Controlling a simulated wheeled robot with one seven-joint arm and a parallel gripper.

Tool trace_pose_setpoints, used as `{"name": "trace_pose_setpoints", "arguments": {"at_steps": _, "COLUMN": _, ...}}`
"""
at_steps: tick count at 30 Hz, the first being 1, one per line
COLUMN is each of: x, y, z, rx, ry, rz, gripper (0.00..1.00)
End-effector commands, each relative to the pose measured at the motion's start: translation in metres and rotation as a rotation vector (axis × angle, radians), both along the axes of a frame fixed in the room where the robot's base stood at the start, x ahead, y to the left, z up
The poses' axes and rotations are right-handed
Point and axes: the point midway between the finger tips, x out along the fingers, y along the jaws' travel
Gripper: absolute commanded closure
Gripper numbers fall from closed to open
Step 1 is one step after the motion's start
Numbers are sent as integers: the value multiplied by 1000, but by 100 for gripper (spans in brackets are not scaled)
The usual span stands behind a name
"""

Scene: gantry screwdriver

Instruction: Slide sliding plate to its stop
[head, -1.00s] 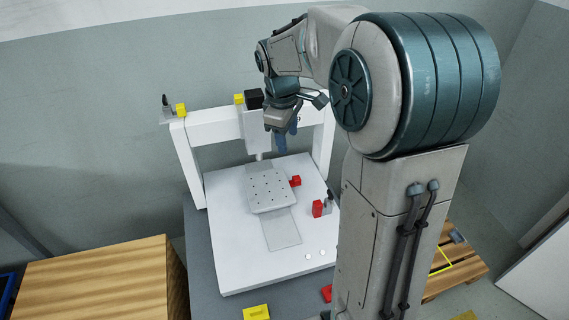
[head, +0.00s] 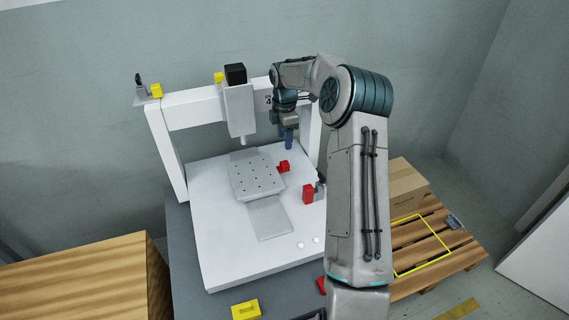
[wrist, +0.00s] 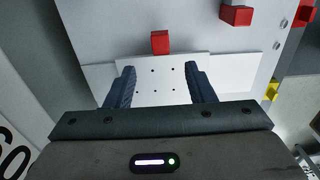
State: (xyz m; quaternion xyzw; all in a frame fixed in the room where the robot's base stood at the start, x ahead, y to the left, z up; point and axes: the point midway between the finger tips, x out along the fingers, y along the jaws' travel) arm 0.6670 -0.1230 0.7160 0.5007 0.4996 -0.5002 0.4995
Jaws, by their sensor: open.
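The sliding plate (head: 257,180) is a light grey plate with several small holes. It lies towards the back of a flat grey track (head: 268,218) on the white machine bed, below the screw spindle (head: 241,138). A small red block (head: 284,166) stands by its right edge. My gripper (head: 289,143) is open and empty, in the air to the right of the spindle, behind the plate's right side. In the wrist view the plate (wrist: 164,83) shows between and beyond my two dark fingers (wrist: 162,76), with the red block (wrist: 160,42) past it.
The white gantry (head: 168,150) spans the back of the bed. A larger red block (head: 308,194) stands on the bed's right, beside my arm. A yellow block (head: 246,310) lies at the front. A pallet (head: 430,240) holds a carton at right.

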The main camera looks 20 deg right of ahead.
Motion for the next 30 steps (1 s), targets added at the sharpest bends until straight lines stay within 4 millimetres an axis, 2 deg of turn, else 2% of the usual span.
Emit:
{"name": "trace_pose_setpoints", "arguments": {"at_steps": 1, "x": -1, "y": 0, "z": -15, "rx": 1, "ry": 3, "rz": 0, "gripper": 51}}
{"name": "trace_pose_setpoints", "arguments": {"at_steps": 6, "x": -1, "y": 0, "z": -52, "rx": 1, "ry": 3, "rz": -1, "gripper": 51}}
{"name": "trace_pose_setpoints", "arguments": {"at_steps": 13, "x": -1, "y": 0, "z": -91, "rx": 0, "ry": 2, "rz": -2, "gripper": 51}}
{"name": "trace_pose_setpoints", "arguments": {"at_steps": 19, "x": 0, "y": 0, "z": -105, "rx": 0, "ry": 1, "rz": -2, "gripper": 51}}
{"name": "trace_pose_setpoints", "arguments": {"at_steps": 28, "x": 0, "y": 0, "z": -107, "rx": -1, "ry": 0, "rz": -2, "gripper": 51}}
{"name": "trace_pose_setpoints", "arguments": {"at_steps": 29, "x": 0, "y": 0, "z": -107, "rx": -1, "ry": 0, "rz": -2, "gripper": 56}}
{"name": "trace_pose_setpoints", "arguments": {"at_steps": 30, "x": 0, "y": 0, "z": -107, "rx": 0, "ry": 0, "rz": -2, "gripper": 68}}
